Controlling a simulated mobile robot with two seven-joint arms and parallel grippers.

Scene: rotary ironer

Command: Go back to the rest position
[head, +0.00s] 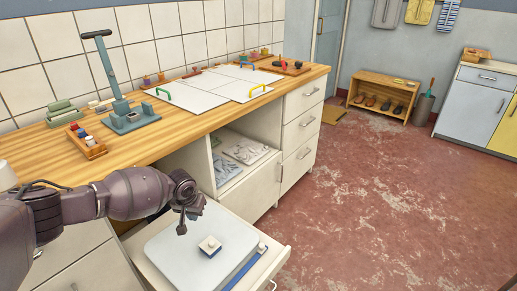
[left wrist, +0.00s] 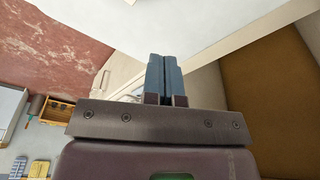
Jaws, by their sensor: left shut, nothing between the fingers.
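My left arm comes in from the left in the head view. Its gripper (head: 181,229) points down above a pale flat-topped unit (head: 172,248) in a pulled-out drawer. In the left wrist view the two blue-grey fingers of the left gripper (left wrist: 165,60) lie side by side, shut with nothing between them. How far the fingertips are above the pale surface is hard to tell. My right gripper is in neither view.
The open drawer (head: 272,265) juts out below the wooden worktop (head: 178,136). A press-like stand (head: 128,117) and an orange tray (head: 88,147) stand on the worktop. The red floor (head: 370,190) at right is clear.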

